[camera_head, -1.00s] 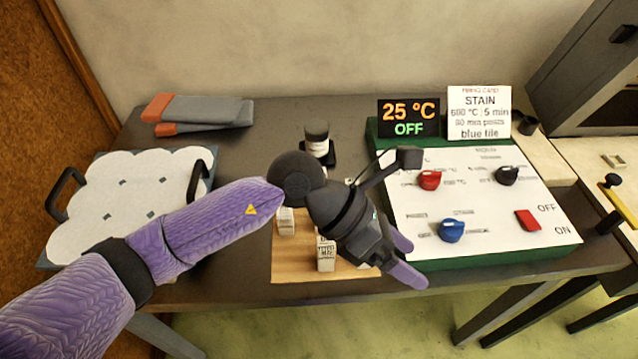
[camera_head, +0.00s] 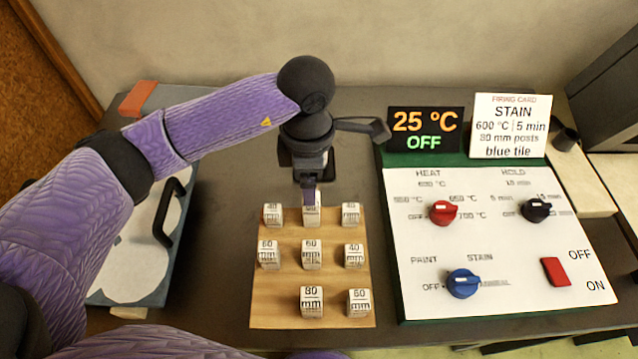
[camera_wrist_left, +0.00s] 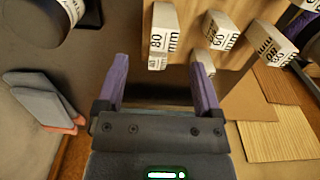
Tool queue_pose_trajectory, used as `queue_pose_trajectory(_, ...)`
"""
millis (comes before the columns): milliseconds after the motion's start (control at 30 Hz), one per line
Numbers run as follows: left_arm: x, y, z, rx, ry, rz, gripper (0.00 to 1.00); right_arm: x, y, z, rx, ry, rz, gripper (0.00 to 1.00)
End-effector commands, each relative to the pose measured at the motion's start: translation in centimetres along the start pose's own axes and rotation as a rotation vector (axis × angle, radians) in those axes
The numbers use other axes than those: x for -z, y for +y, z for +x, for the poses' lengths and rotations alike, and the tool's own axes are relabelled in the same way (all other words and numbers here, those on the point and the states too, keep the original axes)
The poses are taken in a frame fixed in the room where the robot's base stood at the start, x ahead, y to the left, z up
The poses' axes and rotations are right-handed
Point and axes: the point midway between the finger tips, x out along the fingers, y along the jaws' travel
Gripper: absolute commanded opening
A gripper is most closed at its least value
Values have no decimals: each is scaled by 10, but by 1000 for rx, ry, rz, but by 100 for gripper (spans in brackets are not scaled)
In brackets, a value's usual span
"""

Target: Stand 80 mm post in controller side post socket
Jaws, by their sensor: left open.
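A post labelled 80 mm (camera_head: 312,301) stands upright in the front row of the wooden block (camera_head: 283,312) in the head view. A post (camera_head: 311,212) in the middle of the back row is partly hidden by my left gripper (camera_head: 309,190), which points down over it. In the left wrist view the left gripper (camera_wrist_left: 159,75) has its purple fingers apart with nothing between them. Several labelled posts (camera_wrist_left: 164,35) stand beyond the fingertips. The controller (camera_head: 520,240) is the white panel on a green base. I cannot make out its side post socket. My right gripper is not in view.
A tray with a black handle (camera_head: 168,212) is at left. A dark cylinder (camera_head: 566,139) is on the pale slab right of the controller. The firing card (camera_head: 510,125) reads 80 mm posts.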

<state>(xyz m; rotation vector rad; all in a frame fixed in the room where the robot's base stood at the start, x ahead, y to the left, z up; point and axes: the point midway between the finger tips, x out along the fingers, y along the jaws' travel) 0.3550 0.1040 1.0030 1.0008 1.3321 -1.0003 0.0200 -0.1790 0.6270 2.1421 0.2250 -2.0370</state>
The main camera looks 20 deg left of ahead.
Motion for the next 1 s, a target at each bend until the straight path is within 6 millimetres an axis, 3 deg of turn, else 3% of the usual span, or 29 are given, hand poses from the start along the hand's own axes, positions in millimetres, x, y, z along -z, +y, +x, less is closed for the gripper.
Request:
queue_pose_trajectory(433, -3, 1, 90, 5, 0, 0, 85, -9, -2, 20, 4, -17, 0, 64)
queue_pose_trajectory(733, -3, 1, 97, 1, -3, 0, 85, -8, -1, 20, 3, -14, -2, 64)
queue_pose_trajectory(1000, -3, 1, 97, 2, -2, 0, 28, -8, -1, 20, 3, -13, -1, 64)
